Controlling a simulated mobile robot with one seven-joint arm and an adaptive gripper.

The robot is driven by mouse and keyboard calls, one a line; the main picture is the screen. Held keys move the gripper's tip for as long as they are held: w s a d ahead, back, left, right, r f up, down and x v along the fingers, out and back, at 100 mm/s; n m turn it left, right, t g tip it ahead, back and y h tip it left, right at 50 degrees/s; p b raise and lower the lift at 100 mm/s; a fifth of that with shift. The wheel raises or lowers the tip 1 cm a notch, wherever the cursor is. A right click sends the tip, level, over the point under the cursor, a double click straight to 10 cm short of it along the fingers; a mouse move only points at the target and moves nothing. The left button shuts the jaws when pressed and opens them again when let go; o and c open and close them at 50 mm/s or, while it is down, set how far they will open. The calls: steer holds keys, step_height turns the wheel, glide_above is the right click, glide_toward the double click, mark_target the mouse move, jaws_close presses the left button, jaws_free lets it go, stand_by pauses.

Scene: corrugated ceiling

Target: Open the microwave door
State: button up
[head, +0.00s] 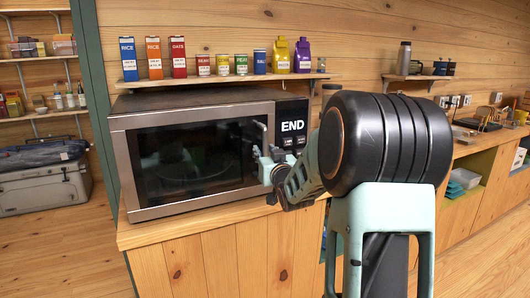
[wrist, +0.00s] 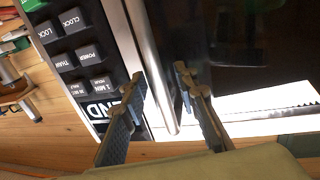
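The microwave (head: 118,160) stands on a wooden counter, with a steel frame and a dark glass door (head: 190,160) that looks shut. Its vertical bar handle (head: 262,128) is at the door's right edge, partly hidden by my gripper. My gripper (head: 266,160) is at the lower part of the handle. In the wrist view, the silver handle (wrist: 150,60) runs between the two parted fingers of my gripper (wrist: 163,82), with visible space beside it. Whether either finger touches it I cannot tell. The button panel (wrist: 80,55) is beside the handle.
A shelf (head: 220,79) above the microwave holds several boxes, cans and bags. The wooden counter (head: 150,232) shows a narrow bare strip before the microwave. A grey storage box (head: 45,190) stands on the floor at left. Open floor lies left of the counter.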

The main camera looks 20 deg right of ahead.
steer(key=shift+c, duration=0.2)
jaws_close()
steer(key=shift+s, duration=0.1)
